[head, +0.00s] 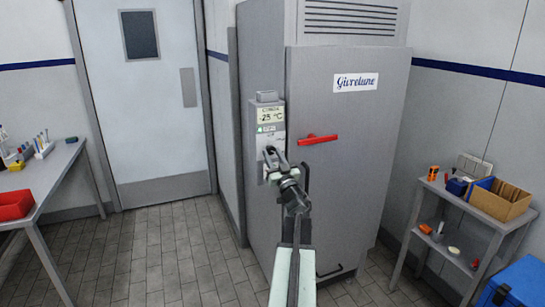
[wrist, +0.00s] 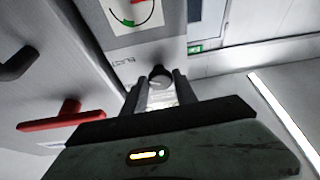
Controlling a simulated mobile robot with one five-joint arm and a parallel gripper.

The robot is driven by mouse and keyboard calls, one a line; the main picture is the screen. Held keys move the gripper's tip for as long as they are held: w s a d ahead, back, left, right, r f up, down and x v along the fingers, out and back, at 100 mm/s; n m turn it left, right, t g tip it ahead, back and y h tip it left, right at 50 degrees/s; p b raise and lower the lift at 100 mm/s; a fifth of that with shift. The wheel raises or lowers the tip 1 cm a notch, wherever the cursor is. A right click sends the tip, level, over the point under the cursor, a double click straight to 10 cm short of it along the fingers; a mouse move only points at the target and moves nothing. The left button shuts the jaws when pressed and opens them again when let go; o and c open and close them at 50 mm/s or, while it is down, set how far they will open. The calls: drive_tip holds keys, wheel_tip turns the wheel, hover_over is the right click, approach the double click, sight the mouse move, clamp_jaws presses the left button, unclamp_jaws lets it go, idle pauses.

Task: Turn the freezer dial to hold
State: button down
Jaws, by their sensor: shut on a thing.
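The freezer (head: 345,110) is a tall grey cabinet with a control panel (head: 271,132) on its front left edge. The panel's display reads about -25 °C. My gripper (head: 271,153) reaches up to the lower part of this panel and hides the dial in the head view. In the wrist view, the dark round dial (wrist: 160,75) sits between the two fingers of my gripper (wrist: 160,82), which is shut on it. A pale mark shows on the dial, but I cannot read its setting. A label with a green and red arc (wrist: 136,14) is above it.
A red door handle (head: 318,139) sticks out right of the panel; it also shows in the wrist view (wrist: 48,123). A shelf table (head: 450,196) with boxes stands right, a bench (head: 45,175) left. The floor (head: 170,255) left of the freezer is clear.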

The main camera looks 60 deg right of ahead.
drive_tip(key=n+y, duration=0.1)
drive_tip(key=n, duration=0.2)
drive_tip(key=n+t+y+p, duration=0.1)
drive_tip(key=n+y, duration=0.1)
drive_tip(key=n, duration=0.1)
drive_tip(key=n+y+p, duration=0.1)
drive_tip(key=n, duration=0.1)
drive_tip(key=shift+s+d+r+n+t, duration=0.1)
drive_tip(key=shift+d+r+n+t, duration=0.2)
drive_tip(key=shift+r+n+t, duration=0.1)
drive_tip(key=n+y+p, duration=0.1)
drive_tip(key=n+y, duration=0.1)
drive_tip(key=n, duration=0.2)
drive_tip(key=shift+s+p, duration=0.1)
drive_tip(key=shift+p, duration=0.3)
drive_tip(key=shift+n+y+p, duration=0.55)
drive_tip(key=shift+n+y, duration=0.05)
drive_tip(key=shift+n, duration=0.8)
drive_tip(key=shift+g, duration=0.3)
drive_tip(key=c, duration=1)
unclamp_jaws()
drive_tip(key=shift+o, duration=0.2)
drive_tip(key=shift+f, duration=0.1)
drive_tip(key=shift+s, duration=0.1)
